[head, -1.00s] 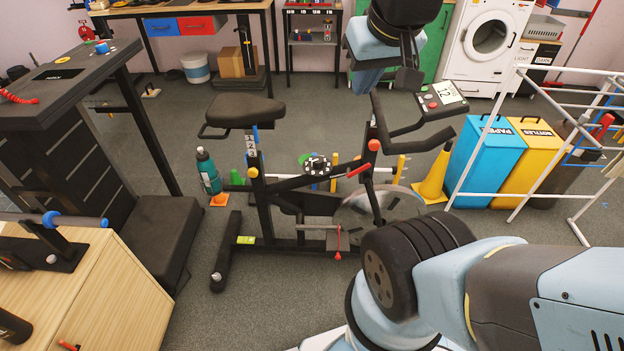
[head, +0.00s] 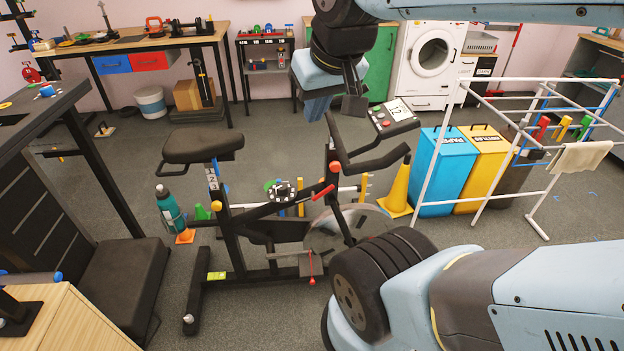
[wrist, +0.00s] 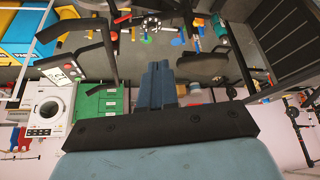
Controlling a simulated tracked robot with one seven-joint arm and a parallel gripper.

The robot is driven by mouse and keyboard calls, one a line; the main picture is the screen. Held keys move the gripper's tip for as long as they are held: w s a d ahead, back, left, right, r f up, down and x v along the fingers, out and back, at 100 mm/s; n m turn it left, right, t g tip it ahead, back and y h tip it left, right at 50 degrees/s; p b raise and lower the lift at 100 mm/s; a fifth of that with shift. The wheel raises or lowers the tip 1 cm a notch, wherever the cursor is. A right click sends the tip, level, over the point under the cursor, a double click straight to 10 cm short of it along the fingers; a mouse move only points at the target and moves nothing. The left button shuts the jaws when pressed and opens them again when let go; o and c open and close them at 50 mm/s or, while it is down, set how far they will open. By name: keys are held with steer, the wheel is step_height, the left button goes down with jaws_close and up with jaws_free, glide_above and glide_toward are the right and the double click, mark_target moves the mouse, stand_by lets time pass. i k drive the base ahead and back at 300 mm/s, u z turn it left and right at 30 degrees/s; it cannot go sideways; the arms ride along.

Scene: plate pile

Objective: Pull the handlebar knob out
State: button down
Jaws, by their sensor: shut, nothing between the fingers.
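The black exercise bike (head: 258,238) stands in the middle of the head view. A red round knob (head: 334,167) sits on its front post, just below the black handlebar (head: 362,160); I take it as the handlebar knob. My gripper (head: 318,108) hangs above and left of the handlebar in the picture, apart from the knob. Its blue-grey fingers (wrist: 158,84) are together with nothing between them in the wrist view. The handlebar also shows at the upper left of the wrist view (wrist: 97,38).
A white drying rack (head: 428,178) stands right of the bike, by blue (head: 441,172) and yellow (head: 481,165) bins. A yellow cone (head: 398,190) is beside the handlebar. A bottle (head: 170,212) stands left of the bike.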

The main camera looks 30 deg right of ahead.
mark_target(334, 166)
steer(key=z, duration=0.8)
steer(key=k, duration=1.15)
steer(key=u, duration=0.1)
